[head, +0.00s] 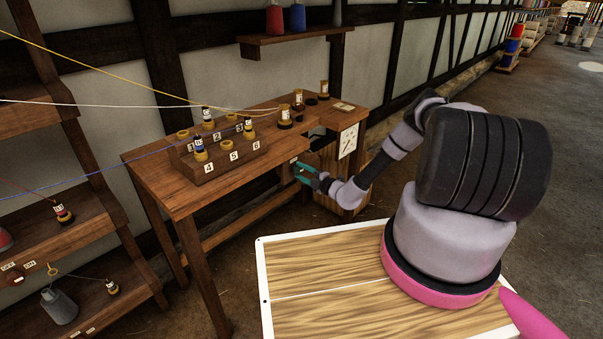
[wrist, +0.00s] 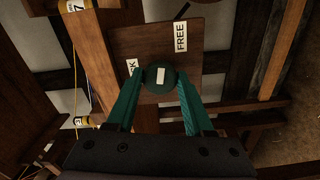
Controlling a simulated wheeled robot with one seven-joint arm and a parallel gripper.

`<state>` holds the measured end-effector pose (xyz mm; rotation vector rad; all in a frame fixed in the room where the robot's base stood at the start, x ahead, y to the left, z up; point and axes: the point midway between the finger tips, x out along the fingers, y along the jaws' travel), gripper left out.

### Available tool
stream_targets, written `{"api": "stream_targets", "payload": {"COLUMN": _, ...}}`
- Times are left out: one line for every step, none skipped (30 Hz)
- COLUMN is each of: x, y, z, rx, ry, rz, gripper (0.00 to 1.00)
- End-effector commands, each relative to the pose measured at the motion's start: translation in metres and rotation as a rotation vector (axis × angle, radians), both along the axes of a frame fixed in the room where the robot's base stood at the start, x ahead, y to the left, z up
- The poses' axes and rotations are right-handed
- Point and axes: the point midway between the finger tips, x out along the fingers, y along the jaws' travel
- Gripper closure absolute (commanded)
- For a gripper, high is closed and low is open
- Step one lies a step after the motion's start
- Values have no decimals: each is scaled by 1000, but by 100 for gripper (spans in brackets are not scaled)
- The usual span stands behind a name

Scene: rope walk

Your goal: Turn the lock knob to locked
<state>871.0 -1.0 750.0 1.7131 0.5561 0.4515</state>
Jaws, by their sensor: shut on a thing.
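The lock knob (wrist: 158,88) is a round dark teal disc with a white mark on its face, in front of a brown wooden plate (wrist: 152,45). A label reading FREE (wrist: 181,37) is on the plate to the right. A partly hidden label ending in CK (wrist: 131,69) is to the left. The white mark lies between the two labels; I cannot tell exactly which way it points. My gripper (wrist: 160,86) has its teal fingers on both sides of the knob, shut on it. In the head view my gripper (head: 304,173) is at the bench's front edge, where the knob is too small to make out.
The wooden bench (head: 185,197) carries a numbered rack (head: 231,159) with spools. A white dial panel (head: 348,141) is close to my arm on the right. Coloured yarns cross the left side above the shelves (head: 90,235). Open floor lies to the right.

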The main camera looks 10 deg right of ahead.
Motion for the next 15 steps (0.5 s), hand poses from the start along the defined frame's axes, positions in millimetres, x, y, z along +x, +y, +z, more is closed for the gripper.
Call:
{"api": "stream_targets", "payload": {"x": -1, "y": 0, "z": -1, "rx": -29, "ry": -19, "rz": 1, "gripper": 100}}
{"api": "stream_targets", "payload": {"x": -1, "y": 0, "z": -1, "rx": -49, "ry": -33, "rz": 0, "gripper": 100}}
{"api": "stream_targets", "payload": {"x": -1, "y": 0, "z": -1, "rx": -76, "ry": -54, "rz": 0, "gripper": 100}}
{"api": "stream_targets", "payload": {"x": -1, "y": 0, "z": -1, "rx": -98, "ry": -70, "rz": 0, "gripper": 100}}
{"api": "stream_targets", "payload": {"x": 0, "y": 0, "z": 0, "rx": -120, "ry": -86, "rz": 0, "gripper": 100}}
{"api": "stream_targets", "payload": {"x": 0, "y": 0, "z": 0, "rx": -152, "ry": -108, "rz": 1, "gripper": 100}}
{"api": "stream_targets", "payload": {"x": 0, "y": 0, "z": 0, "rx": -174, "ry": -124, "rz": 1, "gripper": 100}}
{"api": "stream_targets", "payload": {"x": 0, "y": 0, "z": 0, "rx": -198, "ry": -141, "rz": 1, "gripper": 100}}
{"api": "stream_targets", "payload": {"x": 0, "y": 0, "z": 0, "rx": -228, "ry": -164, "rz": 1, "gripper": 100}}
{"api": "stream_targets", "payload": {"x": 0, "y": 0, "z": 0, "rx": -251, "ry": -182, "rz": 1, "gripper": 100}}
{"api": "stream_targets", "payload": {"x": 0, "y": 0, "z": 0, "rx": -275, "ry": -199, "rz": 1, "gripper": 100}}
{"api": "stream_targets", "payload": {"x": -1, "y": 0, "z": -1, "rx": -306, "ry": -221, "rz": 1, "gripper": 100}}
{"api": "stream_targets", "payload": {"x": -1, "y": 0, "z": -1, "rx": -330, "ry": -237, "rz": 1, "gripper": 100}}
{"api": "stream_targets", "payload": {"x": -1, "y": 0, "z": -1, "rx": -352, "ry": -254, "rz": 1, "gripper": 100}}
{"api": "stream_targets", "payload": {"x": -1, "y": 0, "z": -1, "rx": -383, "ry": -276, "rz": 1, "gripper": 100}}
